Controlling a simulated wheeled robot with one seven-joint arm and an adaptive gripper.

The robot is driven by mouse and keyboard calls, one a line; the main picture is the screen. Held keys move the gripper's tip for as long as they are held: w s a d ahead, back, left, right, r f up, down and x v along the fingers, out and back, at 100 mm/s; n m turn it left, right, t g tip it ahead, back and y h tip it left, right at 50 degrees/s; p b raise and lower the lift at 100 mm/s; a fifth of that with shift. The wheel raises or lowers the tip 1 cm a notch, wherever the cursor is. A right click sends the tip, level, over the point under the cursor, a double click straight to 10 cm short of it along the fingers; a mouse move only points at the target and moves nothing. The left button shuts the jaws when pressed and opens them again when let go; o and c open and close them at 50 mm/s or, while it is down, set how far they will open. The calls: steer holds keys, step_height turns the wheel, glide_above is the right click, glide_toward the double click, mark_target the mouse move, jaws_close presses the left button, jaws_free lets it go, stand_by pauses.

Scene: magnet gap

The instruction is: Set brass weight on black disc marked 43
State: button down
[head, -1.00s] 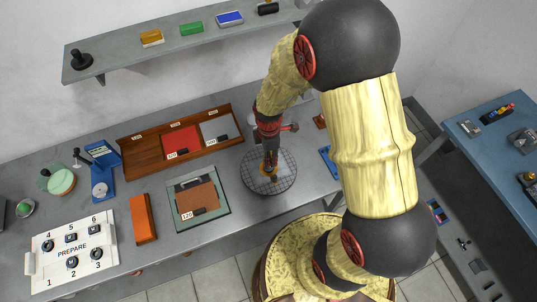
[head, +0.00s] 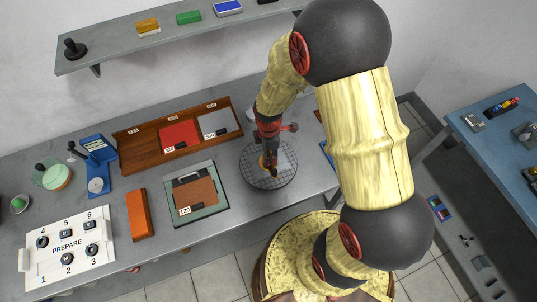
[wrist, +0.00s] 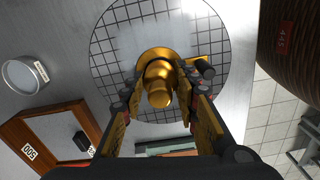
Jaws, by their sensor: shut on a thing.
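My gripper (wrist: 158,108) is shut on the brass weight (wrist: 158,82), a golden piece with a rounded knob and a wider round body. In the wrist view the fingers stand on both sides of it, over a round plate with a dark square grid (wrist: 112,50). In the head view my gripper (head: 269,170) is over the same grid plate (head: 286,178), with the weight mostly hidden. I cannot tell whether the weight touches the plate. I can read no 43 and cannot pick out the black disc.
A wooden tray (head: 128,138) with red and grey plates lies behind left. A framed brown plate (head: 222,205) marked 120, an orange block (head: 139,214) and a white PREPARE panel (head: 108,252) lie left. A shelf (head: 115,55) hangs behind.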

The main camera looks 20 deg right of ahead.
steer(key=shift+f, duration=0.15)
stand_by(0.7)
steer(key=c, duration=1.4)
jaws_free()
steer(key=shift+o, duration=0.7)
steer(key=c, duration=0.3)
steer(key=shift+c, duration=1.2)
steer(key=shift+r+p, duration=1.6)
steer(key=shift+r, duration=0.7)
